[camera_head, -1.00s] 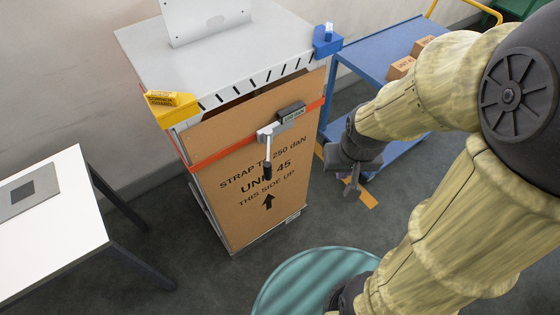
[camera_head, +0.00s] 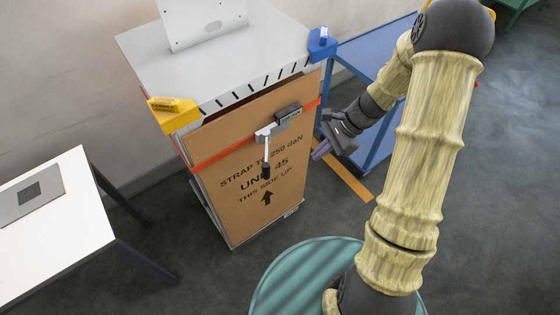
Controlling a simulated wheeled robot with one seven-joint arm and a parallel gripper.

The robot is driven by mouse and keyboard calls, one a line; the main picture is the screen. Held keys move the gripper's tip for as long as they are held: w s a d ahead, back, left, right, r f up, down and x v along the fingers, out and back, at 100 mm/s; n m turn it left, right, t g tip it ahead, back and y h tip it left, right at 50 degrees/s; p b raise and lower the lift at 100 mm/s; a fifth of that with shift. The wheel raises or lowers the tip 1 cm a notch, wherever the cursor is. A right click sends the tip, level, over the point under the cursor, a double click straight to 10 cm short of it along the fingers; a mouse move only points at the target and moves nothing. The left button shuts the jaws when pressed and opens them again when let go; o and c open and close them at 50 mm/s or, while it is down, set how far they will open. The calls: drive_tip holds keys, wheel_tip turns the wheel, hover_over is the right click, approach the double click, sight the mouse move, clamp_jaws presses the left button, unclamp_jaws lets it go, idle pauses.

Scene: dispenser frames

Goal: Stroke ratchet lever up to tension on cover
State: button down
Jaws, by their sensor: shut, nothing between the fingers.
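A tall brown cardboard cover (camera_head: 240,203) stands on the front of a grey-topped cabinet, with printed text and an up arrow. An orange strap (camera_head: 222,154) runs across its upper part. A grey ratchet (camera_head: 270,129) sits on the strap, with a small dark display box (camera_head: 288,112) beside it. The ratchet lever (camera_head: 266,160) hangs down from it and ends in a black grip. My gripper (camera_head: 318,153) is shut and empty, right of the cover and apart from the lever, its fingers pointing left toward the cover's right edge.
A yellow block (camera_head: 173,112) and a blue block (camera_head: 321,43) sit at the cabinet top's corners. A blue cart (camera_head: 380,48) stands behind my arm at the right. A white table (camera_head: 62,235) is at the left. The floor in front of the cover is partly open.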

sight(266, 157)
drive_tip(key=w+m+y, duration=0.1)
drive_tip(key=w+f+m+y, duration=0.1)
drive_tip(key=shift+w+a+m, duration=0.1)
drive_tip(key=shift+w+m, duration=0.1)
drive_tip(key=shift+m, duration=0.1)
drive_tip(key=a+r+p+x, duration=0.2)
drive_tip(key=p+x, duration=0.3)
drive_tip(key=x, duration=0.8)
drive_tip(key=shift+d, duration=0.1)
drive_tip(key=shift+w+f+t, duration=0.1)
drive_tip(key=shift+w+t, duration=0.1)
drive_tip(key=shift+t, duration=0.1)
